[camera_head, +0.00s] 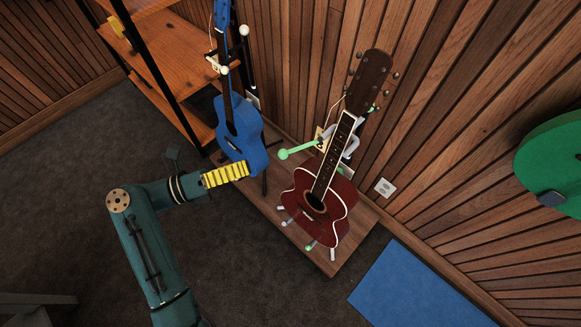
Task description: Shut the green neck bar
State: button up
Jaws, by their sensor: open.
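The green neck bar (299,150) sticks out to the left of the neck of a red ukulele (321,208), with its round knob at the free end. It stands swung out from the neck, not across it. The red ukulele stands upright on a stand with pale arms. My gripper (244,170), with yellow ribbed fingers, is in front of the blue ukulele's body, left of and below the bar's knob and apart from it. The gripper is open, seen from the side, so the gap between its fingers does not show. I see nothing held in it.
A blue ukulele (241,132) stands close behind my gripper, with white-tipped bars at its neck. Both stands are on a low wooden platform (266,205) against the slatted wall. Wooden shelves (158,60) rise at the upper left. A blue mat (413,291) lies at the lower right.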

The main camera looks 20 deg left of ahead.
aim_at(288, 152)
jog(key=shift+n, duration=0.3)
jog(key=b+x, duration=0.2)
jog(key=x, duration=0.2)
jog(key=f+b+x, duration=0.1)
jog(key=b+x, duration=0.1)
jog(key=x, duration=0.3)
jog(key=w+a+f+b+x, duration=0.1)
jog(key=x, duration=0.4)
jog(key=shift+w+d+f+b, duration=0.1)
jog(key=shift+w+d+b, duration=0.05)
jog(key=shift+b, duration=0.25)
grip_shut()
